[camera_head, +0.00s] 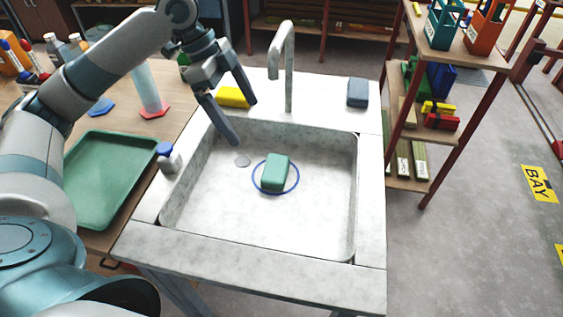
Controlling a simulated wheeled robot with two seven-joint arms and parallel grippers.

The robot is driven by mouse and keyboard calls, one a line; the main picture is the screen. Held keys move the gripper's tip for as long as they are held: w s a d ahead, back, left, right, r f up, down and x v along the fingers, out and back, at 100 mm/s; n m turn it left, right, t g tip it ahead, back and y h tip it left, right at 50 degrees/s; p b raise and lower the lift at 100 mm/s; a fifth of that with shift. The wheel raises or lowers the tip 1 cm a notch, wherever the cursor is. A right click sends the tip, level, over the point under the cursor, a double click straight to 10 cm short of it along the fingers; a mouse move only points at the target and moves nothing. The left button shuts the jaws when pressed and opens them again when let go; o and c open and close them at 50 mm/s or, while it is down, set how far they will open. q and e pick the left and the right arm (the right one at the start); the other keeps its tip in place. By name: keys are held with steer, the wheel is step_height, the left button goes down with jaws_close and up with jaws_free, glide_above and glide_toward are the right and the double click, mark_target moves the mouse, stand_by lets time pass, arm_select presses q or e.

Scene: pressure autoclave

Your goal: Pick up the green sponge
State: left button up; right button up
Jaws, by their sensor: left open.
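The green sponge (274,172) lies on the floor of the sink basin (310,215), inside a blue ring outline (297,181). My left gripper (245,122) is open and empty. It hangs over the back left part of the basin, above and to the left of the sponge in the picture, apart from it. My right gripper does not show.
A grey faucet (287,65) stands behind the basin. A yellow sponge (233,97) and a blue-grey sponge (358,92) lie on the back ledge. A blue-capped bottle (168,158) stands on the left rim. A green tray (88,207) lies farther left. A shelf (440,135) stands right.

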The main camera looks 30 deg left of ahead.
arm_select(q)
steer(key=shift+s+r, duration=0.1)
steer(key=shift+s, duration=0.05)
glide_above(273, 167)
steer(key=a, duration=0.3)
step_height(273, 167, down, 11)
steer(key=shift+s+d+f, duration=0.1)
steer(key=shift+d, duration=0.05)
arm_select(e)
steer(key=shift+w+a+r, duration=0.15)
arm_select(q)
steer(key=shift+f, duration=0.1)
steer(key=shift+d+f+p, duration=0.3)
steer(key=shift+d+f, duration=0.1)
steer(key=shift+f, duration=0.05)
steer(key=x, duration=0.3)
steer(key=shift+d, duration=0.2)
steer(key=shift+d+f, duration=0.15)
steer(key=shift+f, duration=0.25)
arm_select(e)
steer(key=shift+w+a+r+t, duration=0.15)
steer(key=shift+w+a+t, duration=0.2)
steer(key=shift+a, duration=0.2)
